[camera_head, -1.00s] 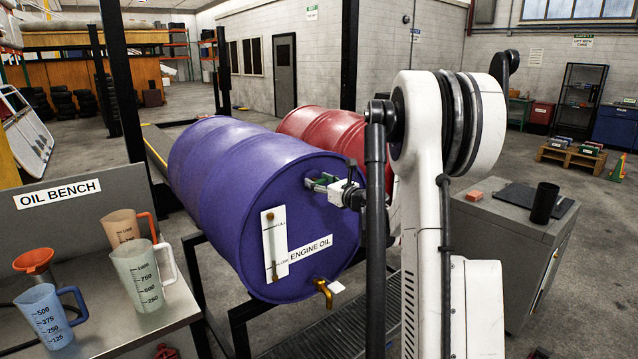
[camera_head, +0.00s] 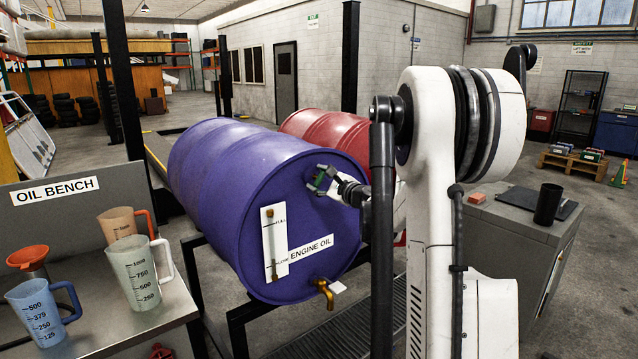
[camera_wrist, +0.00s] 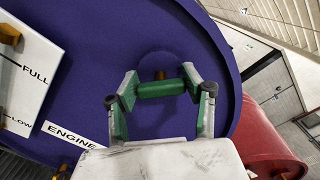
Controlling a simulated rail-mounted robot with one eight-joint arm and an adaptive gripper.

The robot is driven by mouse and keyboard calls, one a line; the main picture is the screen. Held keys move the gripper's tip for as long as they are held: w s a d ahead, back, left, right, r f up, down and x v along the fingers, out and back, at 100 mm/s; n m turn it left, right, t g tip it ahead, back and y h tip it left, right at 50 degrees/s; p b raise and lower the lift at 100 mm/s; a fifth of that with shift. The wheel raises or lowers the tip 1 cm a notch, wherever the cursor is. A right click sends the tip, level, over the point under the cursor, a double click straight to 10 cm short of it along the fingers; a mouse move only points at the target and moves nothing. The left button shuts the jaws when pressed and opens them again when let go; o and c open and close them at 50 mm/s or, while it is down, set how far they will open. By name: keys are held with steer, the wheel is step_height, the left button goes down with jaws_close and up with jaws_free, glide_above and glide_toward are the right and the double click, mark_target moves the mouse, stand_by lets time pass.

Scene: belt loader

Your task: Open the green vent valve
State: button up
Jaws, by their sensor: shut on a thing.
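The green vent valve's handle (camera_wrist: 160,89) is a short green bar with a brass stem behind it, high on the face of the purple engine oil drum (camera_head: 240,190). My gripper (camera_head: 324,179) is at the drum's upper right face. In the wrist view, my gripper (camera_wrist: 158,88) has its two fingers at the two ends of the green handle, shut on it. The fingers also carry green patches. In the head view, the handle is mostly hidden by the fingers.
A sight gauge (camera_head: 274,242) and a brass tap (camera_head: 323,290) are on the same drum face. A red drum (camera_head: 322,130) lies behind. An oil bench with jugs (camera_head: 140,272) is at left. A grey cabinet (camera_head: 510,235) stands at right.

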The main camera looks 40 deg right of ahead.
steer(key=n+b, duration=0.1)
steer(key=n, duration=0.2)
steer(key=shift+f+n, duration=0.15)
steer(key=shift+n, duration=0.15)
steer(key=shift+a+n+b, duration=0.1)
steer(key=shift+n+b, duration=0.3)
steer(key=shift+n, duration=1.4)
steer(key=o, duration=1.2)
steer(key=s, duration=1.2)
steer(key=shift+a, duration=0.3)
